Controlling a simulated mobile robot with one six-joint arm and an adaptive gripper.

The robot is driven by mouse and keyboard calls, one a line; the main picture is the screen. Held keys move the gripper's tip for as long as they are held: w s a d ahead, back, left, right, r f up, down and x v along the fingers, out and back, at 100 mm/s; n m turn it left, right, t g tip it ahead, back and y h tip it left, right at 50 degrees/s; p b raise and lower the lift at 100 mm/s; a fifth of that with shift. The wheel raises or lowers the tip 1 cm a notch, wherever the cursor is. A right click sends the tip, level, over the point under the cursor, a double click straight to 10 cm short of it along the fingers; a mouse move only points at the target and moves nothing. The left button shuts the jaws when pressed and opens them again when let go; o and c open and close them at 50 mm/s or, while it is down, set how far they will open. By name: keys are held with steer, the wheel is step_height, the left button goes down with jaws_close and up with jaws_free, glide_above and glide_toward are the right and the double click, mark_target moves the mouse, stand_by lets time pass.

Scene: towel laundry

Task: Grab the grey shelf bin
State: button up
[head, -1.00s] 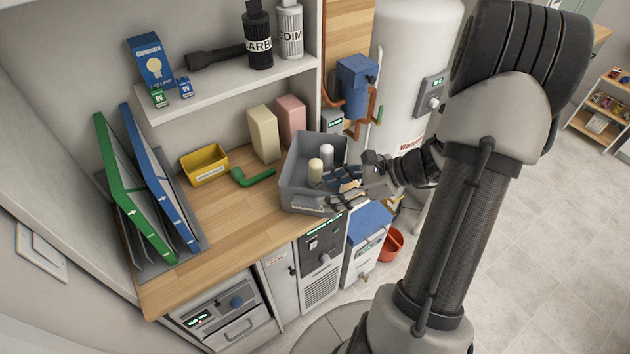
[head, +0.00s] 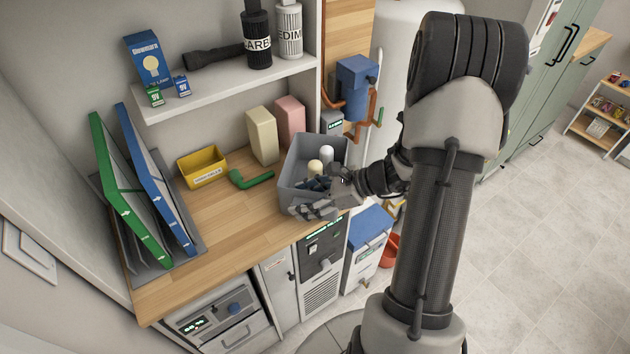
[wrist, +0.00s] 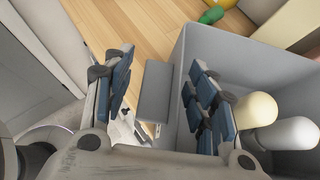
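The grey shelf bin (head: 302,151) stands upright on the wooden counter at its front right edge. It also shows in the wrist view (wrist: 235,58). Inside it are two rounded pieces, one cream (wrist: 256,110) and one white (wrist: 289,134). My gripper (head: 314,197) is at the bin's front wall. In the wrist view my gripper (wrist: 160,72) is open, with one finger inside the bin and the other outside. The front wall with its label holder (wrist: 154,92) lies between the fingers. A gap shows between the outer finger and the wall.
A yellow bin (head: 203,167), a green pipe elbow (head: 251,180) and cream (head: 262,136) and pink (head: 290,120) boxes stand on the counter (head: 215,215). A shelf (head: 225,90) hangs above. Green and blue panels (head: 155,180) stand at left.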

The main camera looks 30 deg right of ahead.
jaws_close()
stand_by(0.5)
steer(key=shift+r, duration=0.1)
